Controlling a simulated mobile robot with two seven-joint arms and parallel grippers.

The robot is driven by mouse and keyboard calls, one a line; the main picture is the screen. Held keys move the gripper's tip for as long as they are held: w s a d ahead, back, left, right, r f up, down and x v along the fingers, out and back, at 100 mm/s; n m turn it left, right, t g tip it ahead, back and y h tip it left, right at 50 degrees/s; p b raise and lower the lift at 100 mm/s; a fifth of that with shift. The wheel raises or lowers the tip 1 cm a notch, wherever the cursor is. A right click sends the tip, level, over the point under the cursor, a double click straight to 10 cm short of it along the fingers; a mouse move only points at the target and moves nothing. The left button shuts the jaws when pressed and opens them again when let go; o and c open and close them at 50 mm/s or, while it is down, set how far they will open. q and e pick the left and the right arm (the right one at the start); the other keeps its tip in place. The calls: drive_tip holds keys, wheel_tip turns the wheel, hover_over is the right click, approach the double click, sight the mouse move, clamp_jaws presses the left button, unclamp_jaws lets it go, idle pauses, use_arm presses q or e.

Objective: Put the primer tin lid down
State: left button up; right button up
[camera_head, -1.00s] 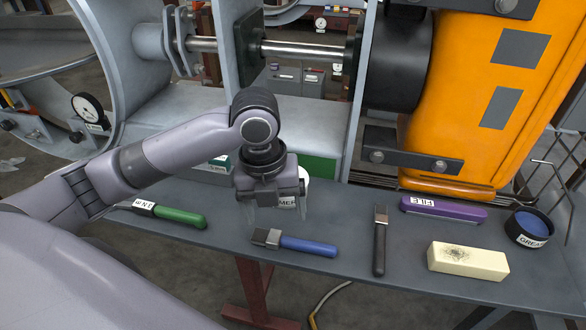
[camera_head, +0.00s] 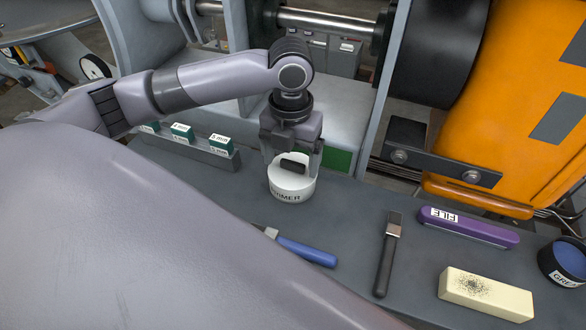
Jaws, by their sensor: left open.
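The primer tin (camera_head: 291,193) is white with dark lettering and stands upright on the grey bench. Its lid (camera_head: 283,174) has a dark bar-shaped knob (camera_head: 293,166) and appears to sit on top of the tin. My left gripper (camera_head: 292,167) points down over the tin, with its fingers apart on either side of the knob. The fingers partly cover the lid's edges, and I cannot tell whether they touch it. My right gripper is out of view.
On the bench (camera_head: 345,215) lie a blue-handled tool (camera_head: 305,251), a dark brush (camera_head: 387,255), a purple file (camera_head: 468,227), a cream block (camera_head: 486,294) and a grease tin (camera_head: 566,263). My arm hides the bench's front left.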

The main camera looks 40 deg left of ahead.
sight(291, 164)
use_arm(q)
drive_tip(key=shift+f, duration=0.4)
drive_tip(key=c, duration=1.2)
drive_tip(key=shift+r, duration=0.1)
wheel_tip(291, 164, up, 20)
drive_tip(key=p, duration=0.3)
drive_tip(key=shift+p, duration=0.35)
